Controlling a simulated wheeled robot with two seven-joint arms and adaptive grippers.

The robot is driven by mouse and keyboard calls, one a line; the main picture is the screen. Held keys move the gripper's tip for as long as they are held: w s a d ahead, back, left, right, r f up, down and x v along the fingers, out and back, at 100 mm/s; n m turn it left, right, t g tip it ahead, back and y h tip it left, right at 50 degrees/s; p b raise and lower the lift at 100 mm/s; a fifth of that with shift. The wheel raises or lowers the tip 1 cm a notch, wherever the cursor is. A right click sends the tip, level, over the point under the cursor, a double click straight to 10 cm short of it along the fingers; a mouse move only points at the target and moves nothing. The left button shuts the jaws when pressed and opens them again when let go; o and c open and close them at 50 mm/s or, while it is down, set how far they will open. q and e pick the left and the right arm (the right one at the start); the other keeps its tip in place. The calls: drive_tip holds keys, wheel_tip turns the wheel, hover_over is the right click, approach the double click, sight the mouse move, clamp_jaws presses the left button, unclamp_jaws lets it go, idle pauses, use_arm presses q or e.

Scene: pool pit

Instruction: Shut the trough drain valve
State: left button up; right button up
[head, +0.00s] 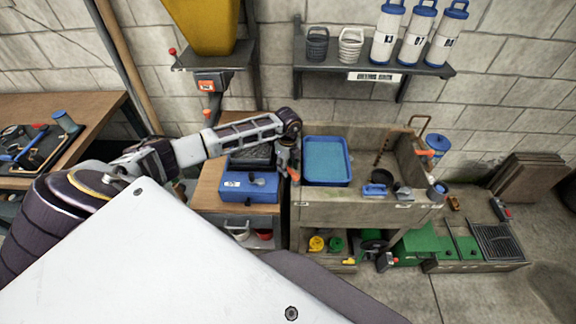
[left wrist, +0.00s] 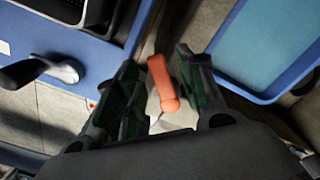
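An orange lever handle (left wrist: 163,82) on a pale fitting shows in the left wrist view. It sits between the two spread fingers of my left gripper (left wrist: 158,95), with gaps visible beside it. In the head view, my left gripper (head: 289,158) points down at the left end of the grey trough (head: 330,213), and a bit of orange (head: 295,175) shows by its tip. Another orange handle (head: 426,152) is at the trough's right end. I cannot tell from the pictures which handle drains the trough. My right gripper is not in view.
A blue tray (head: 327,184) lies in the trough, right of the gripper. A blue box (head: 249,188) with a dark handle stands close on the left. Green boxes (head: 420,243) are on the floor at right.

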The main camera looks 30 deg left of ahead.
use_arm(q)
drive_tip(key=shift+f, duration=0.1)
drive_tip(key=shift+c, duration=0.3)
clamp_jaws()
drive_tip(key=shift+w+m+b, duration=0.15)
drive_tip(key=shift+m+b, duration=0.15)
drive_tip(key=m+b, duration=0.1)
drive_tip(key=w+m+b, duration=0.1)
drive_tip(key=m, duration=0.1)
drive_tip(key=shift+w+d+m+b, duration=0.2)
drive_tip(key=shift+d+m+b, duration=0.1)
drive_tip(key=shift+d+b, duration=0.05)
drive_tip(key=shift+w+d+m+b, duration=0.2)
drive_tip(key=shift+m+b, duration=0.2)
drive_tip(key=shift+m, duration=0.15)
drive_tip(key=shift+w+d+m+b, duration=0.15)
drive_tip(key=shift+m+b, duration=0.2)
drive_tip(key=shift+m, duration=0.2)
drive_tip(key=shift+w+d+m+b, duration=0.15)
drive_tip(key=shift+m+b, duration=0.15)
drive_tip(key=shift+m, duration=0.25)
drive_tip(key=shift+w+d+m+b, duration=0.15)
drive_tip(key=shift+m+b, duration=0.1)
drive_tip(key=shift+m, duration=0.3)
